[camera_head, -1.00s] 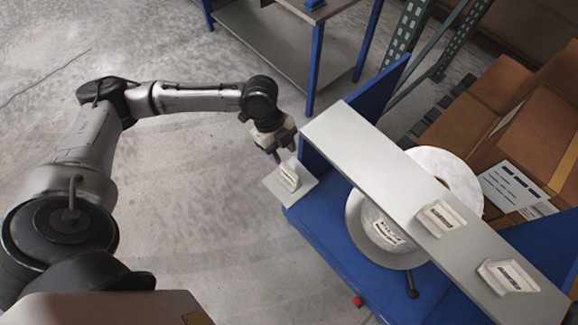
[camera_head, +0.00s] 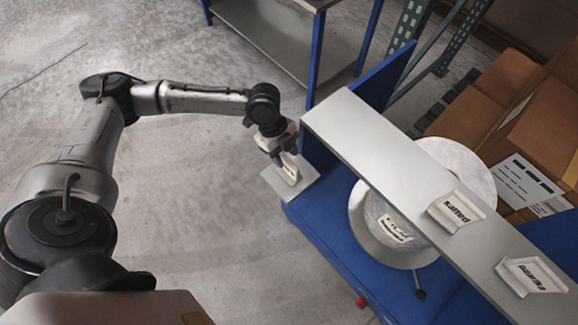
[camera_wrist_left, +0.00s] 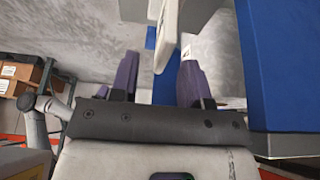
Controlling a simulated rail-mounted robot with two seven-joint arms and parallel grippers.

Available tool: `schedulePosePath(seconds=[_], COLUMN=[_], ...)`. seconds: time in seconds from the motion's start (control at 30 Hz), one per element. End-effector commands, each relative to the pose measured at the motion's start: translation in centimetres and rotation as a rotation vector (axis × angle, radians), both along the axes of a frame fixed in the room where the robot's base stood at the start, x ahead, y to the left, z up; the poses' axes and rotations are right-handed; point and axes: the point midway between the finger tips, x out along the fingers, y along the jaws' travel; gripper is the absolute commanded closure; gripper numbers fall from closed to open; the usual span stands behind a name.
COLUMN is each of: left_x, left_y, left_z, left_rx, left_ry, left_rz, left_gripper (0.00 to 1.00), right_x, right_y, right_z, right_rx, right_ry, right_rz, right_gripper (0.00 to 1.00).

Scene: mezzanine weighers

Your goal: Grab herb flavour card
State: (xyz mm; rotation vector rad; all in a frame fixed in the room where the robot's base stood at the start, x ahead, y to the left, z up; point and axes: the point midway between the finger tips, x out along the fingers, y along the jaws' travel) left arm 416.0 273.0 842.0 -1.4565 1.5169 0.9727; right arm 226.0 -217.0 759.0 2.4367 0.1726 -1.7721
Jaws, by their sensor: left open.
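A small white card stand (camera_head: 289,170) stands on a small grey plate (camera_head: 308,178) at the left corner of the blue machine; its lettering is too small to read. My left gripper (camera_head: 279,160) is open right at this stand, pointing down at it. In the left wrist view, the open purple fingers (camera_wrist_left: 158,75) have the pale edge of the stand (camera_wrist_left: 168,40) between them, with gaps showing beside it. A second stand, marked "salted" (camera_head: 457,213), and a third one (camera_head: 531,276) sit on the grey shelf. My right gripper is not in view.
The long grey shelf (camera_head: 375,140) runs diagonally over the blue machine (camera_head: 325,225), close right of my left gripper. A film roll (camera_head: 462,168) lies under it. Cardboard boxes (camera_head: 540,125) are at the right.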

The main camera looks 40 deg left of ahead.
Motion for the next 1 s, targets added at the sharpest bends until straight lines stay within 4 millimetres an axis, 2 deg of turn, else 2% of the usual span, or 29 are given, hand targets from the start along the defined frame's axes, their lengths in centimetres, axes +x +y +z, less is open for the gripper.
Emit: schedulePosePath(seconds=[0.17,0.5,0.77,1.0], left_x=[0.1,0.3,0.2,0.2], left_y=[-0.4,-2.0,-2.2,-2.1], left_z=[-0.8,-4.6,-4.8,-4.8], left_rx=[0.000,0.000,0.001,0.001], left_ry=[0.001,0.001,0.000,0.000], left_rz=[0.000,0.000,0.000,0.000], left_gripper=[0.57,0.57,0.57,0.79], right_x=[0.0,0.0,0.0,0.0], right_y=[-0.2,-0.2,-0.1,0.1], right_z=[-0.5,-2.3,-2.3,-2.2], right_rx=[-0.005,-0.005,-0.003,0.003], right_ry=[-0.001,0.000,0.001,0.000], right_rz=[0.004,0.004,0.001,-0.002], right_gripper=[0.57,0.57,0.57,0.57])
